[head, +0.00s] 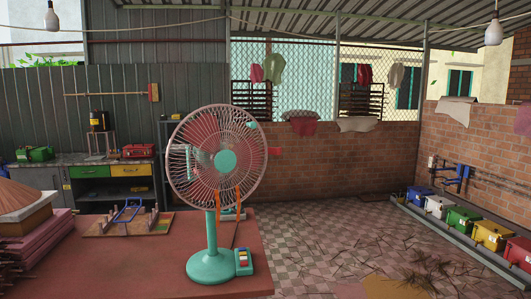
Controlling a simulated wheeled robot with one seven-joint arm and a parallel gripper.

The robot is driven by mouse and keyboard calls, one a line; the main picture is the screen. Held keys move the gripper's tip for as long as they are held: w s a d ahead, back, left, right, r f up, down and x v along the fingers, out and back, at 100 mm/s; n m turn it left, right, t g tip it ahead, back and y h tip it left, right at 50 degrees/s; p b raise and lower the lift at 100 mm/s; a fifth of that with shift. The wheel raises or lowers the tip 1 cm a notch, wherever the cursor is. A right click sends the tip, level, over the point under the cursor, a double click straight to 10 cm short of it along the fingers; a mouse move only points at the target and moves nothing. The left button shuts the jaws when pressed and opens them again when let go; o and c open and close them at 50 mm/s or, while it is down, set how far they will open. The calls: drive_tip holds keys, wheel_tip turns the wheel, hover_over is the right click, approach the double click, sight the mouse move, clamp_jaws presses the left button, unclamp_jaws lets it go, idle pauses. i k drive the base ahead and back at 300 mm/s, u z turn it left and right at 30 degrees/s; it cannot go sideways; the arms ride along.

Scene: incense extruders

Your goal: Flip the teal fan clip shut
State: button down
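A standing fan (224,160) with a teal hub, teal post and teal base stands on the red table in the middle of the head view. A small teal piece (251,124) on the upper right of its round wire cage looks like the teal clip. It is too small to tell whether it is open or shut. Pale parts show through the left of the cage and are partly hidden by the wires. My gripper is not in view.
The red table (150,280) holds a wooden board (105,228) with a blue frame at the left and stacked reddish slabs (45,245) at far left. Several coloured boxes line a ledge at right. The tiled floor (330,240) between is largely open, with scattered dark sticks.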

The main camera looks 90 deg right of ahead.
sight(271, 150)
drive_tip(key=z, duration=0.05)
drive_tip(key=k, duration=0.95)
drive_tip(key=z, duration=3.9)
drive_tip(key=i, duration=1.8)
drive_tip(key=u, duration=3.5)
